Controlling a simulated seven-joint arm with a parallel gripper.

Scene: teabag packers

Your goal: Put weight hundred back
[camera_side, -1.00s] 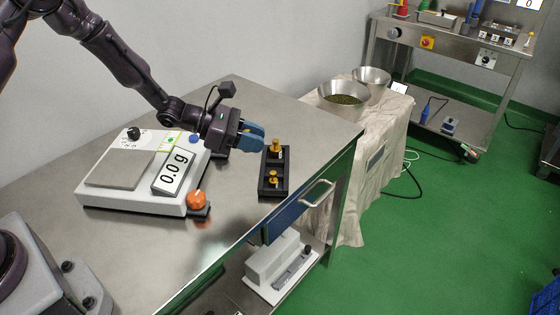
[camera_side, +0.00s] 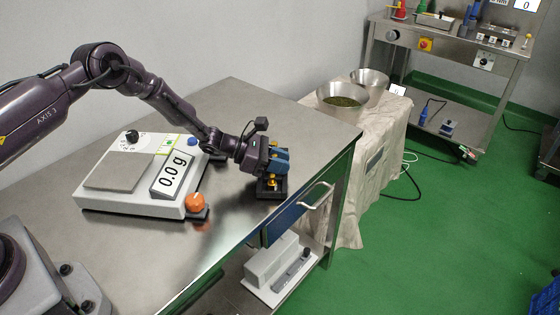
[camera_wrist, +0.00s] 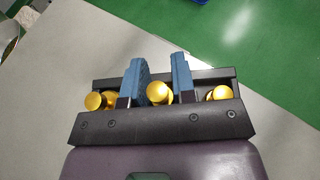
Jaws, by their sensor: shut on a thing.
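The black weight holder (camera_side: 268,193) stands on the steel table near its right edge. My gripper (camera_side: 279,160) is over it, fingers pointing down. In the wrist view my blue fingers (camera_wrist: 159,82) are shut on a gold weight (camera_wrist: 158,93), which sits between them in the middle of the holder (camera_wrist: 110,83).
The white scale (camera_side: 130,203) reads 0.0 g, and its pan (camera_side: 115,171) is bare. An orange knob (camera_side: 195,201) stands at its front right corner. Metal bowls (camera_side: 341,103) are on a cloth-covered stand beyond the table. The table front is clear.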

